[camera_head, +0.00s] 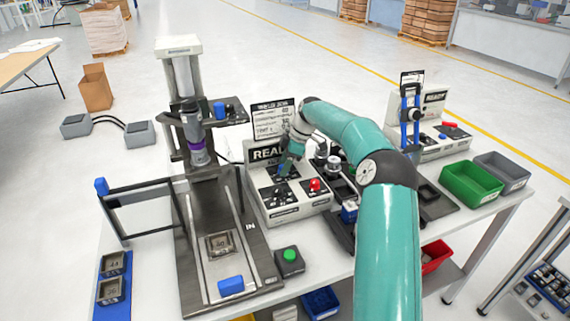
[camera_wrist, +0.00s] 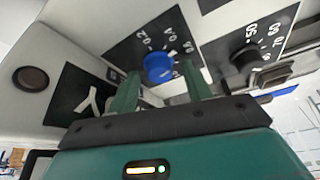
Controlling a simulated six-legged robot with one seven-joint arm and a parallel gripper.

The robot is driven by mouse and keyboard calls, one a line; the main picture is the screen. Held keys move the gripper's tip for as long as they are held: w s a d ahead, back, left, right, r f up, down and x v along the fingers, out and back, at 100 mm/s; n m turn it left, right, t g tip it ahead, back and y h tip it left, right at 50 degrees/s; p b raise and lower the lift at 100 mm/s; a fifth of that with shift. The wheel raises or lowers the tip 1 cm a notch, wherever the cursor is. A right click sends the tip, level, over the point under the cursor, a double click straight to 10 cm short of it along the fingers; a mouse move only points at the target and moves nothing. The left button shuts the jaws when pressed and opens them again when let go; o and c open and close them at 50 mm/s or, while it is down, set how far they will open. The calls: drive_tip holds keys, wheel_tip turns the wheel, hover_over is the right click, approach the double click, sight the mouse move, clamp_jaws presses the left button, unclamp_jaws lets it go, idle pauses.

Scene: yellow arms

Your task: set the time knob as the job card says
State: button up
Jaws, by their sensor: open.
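The control box (camera_head: 290,213) stands mid-table with a READY display (camera_head: 266,153). The job card (camera_head: 272,118) stands above it; its print is too small to read. In the wrist view, a blue knob (camera_wrist: 158,68) sits on a black dial plate with marks such as 0.2, 0.4 and 0.8; its pointer is unclear. A black knob (camera_wrist: 247,58) beside it has marks 50, 60 and 70. I cannot read which is labelled time. My gripper (camera_wrist: 161,76) is open, its fingers on either side of the blue knob; contact is unclear. It also shows over the panel (camera_head: 290,158).
A press stand (camera_head: 186,65) is left of the box. A red button (camera_head: 315,185) is on the panel, and a green button (camera_head: 289,256) is in front. A second READY station (camera_head: 433,103), a green bin (camera_head: 470,184) and a grey bin (camera_head: 503,170) are right.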

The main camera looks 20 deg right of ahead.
drive_tip(key=v, duration=1.3)
drive_tip(key=shift+r, duration=0.3)
drive_tip(key=shift+s+d, duration=0.1)
drive_tip(key=shift+d, duration=0.05)
